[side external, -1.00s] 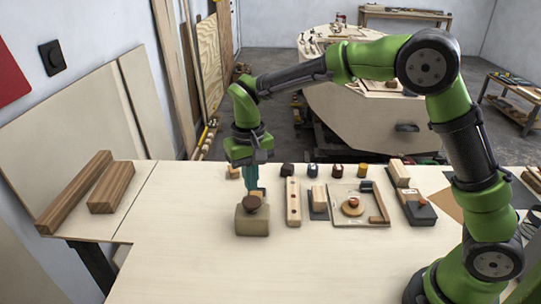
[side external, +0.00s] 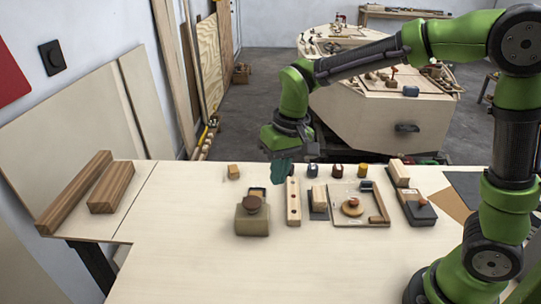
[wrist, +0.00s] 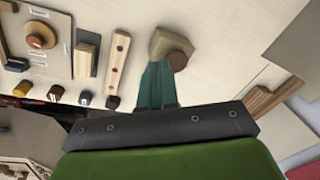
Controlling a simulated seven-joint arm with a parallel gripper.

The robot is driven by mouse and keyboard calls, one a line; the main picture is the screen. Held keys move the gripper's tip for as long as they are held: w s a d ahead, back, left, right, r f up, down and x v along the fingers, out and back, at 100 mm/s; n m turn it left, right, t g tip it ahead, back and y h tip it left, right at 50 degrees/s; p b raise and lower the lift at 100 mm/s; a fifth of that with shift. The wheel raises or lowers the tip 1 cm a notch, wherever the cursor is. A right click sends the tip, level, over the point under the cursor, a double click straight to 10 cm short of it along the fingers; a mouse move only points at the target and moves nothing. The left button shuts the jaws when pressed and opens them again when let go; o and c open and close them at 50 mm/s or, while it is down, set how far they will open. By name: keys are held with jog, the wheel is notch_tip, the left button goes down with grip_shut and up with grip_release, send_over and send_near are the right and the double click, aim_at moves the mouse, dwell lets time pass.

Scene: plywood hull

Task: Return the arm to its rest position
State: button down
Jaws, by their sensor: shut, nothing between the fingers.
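My green and grey arm reaches in from the right in the side view. My gripper (side external: 287,182) hangs over the far part of the workbench, close to the left end of a row of small pieces in the picture. Its teal fingers are together and hold nothing; in the wrist view the shut fingers (wrist: 155,86) show from above. In the side view, a tan block with a round brown knob (side external: 252,220) stands on the bench, in front and left of the gripper. The block also shows just beyond the fingertips in the wrist view (wrist: 162,43).
A wooden strip with holes (side external: 293,203) lies just right of the gripper. Striped beams (side external: 112,187) lie far left. The bench front is clear.

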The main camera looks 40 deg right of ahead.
jog(key=s+d+r+t, duration=0.3)
jog(key=s, duration=0.4)
jog(key=s+d+r+m+t, duration=0.1)
jog(key=s+d+r+t, duration=0.1)
jog(key=s, duration=0.5)
notch_tip(320, 180, up, 2)
jog(key=shift+s+d+m+t+y, duration=0.3)
jog(key=shift+s+d+t+y, duration=0.1)
jog(key=shift+d, duration=0.45)
